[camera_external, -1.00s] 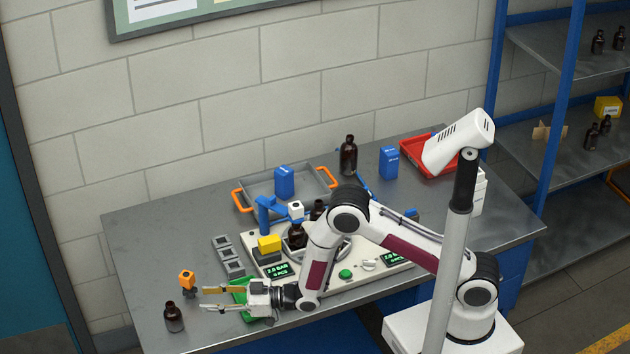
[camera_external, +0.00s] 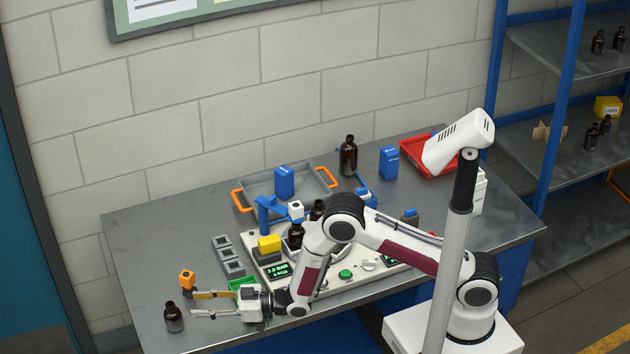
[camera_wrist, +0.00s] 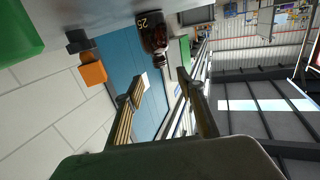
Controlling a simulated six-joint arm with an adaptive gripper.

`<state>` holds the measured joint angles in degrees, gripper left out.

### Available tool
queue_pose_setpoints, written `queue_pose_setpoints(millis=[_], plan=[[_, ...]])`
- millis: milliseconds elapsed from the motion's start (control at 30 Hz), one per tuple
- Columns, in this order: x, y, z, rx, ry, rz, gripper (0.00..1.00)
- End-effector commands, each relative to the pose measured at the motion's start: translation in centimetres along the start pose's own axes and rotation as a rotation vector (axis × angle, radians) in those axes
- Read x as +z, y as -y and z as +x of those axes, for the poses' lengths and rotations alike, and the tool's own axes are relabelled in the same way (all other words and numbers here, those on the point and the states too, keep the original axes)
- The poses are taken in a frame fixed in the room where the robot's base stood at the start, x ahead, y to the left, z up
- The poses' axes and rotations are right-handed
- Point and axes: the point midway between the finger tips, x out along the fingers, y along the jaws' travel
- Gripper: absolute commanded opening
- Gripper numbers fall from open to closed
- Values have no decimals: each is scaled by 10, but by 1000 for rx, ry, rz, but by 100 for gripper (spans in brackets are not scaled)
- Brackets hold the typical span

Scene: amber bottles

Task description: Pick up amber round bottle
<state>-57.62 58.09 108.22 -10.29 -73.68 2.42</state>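An amber round bottle (camera_external: 174,318) with a dark neck stands upright at the table's front left corner. It also shows in the wrist view (camera_wrist: 154,38), above and between the fingers. My gripper (camera_external: 192,304) is open and empty, its fingers pointing left toward this bottle with a small gap between them. In the wrist view the two fingers of my gripper (camera_wrist: 160,90) are spread apart. Another amber bottle (camera_external: 348,157) stands at the back of the table, and one more (camera_external: 296,235) is on the white station. A further one is partly hidden behind my arm.
An orange block on a dark stand (camera_external: 187,281) is just behind the fingertips. A green tray (camera_external: 241,285) lies beside my gripper, partly hidden. Grey holders (camera_external: 228,254), a yellow block (camera_external: 269,243) and a grey tray with orange handles (camera_external: 258,188) are farther back.

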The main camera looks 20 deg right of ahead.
Motion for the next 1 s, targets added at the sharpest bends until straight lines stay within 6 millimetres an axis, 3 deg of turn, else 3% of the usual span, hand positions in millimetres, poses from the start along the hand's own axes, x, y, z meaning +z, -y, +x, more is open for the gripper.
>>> queue_pose_setpoints(millis=[400, 1000], plan=[[-1, 0, 36, 0, -1, 0, 38], [0, 0, 43, 0, 0, 0, 38]])
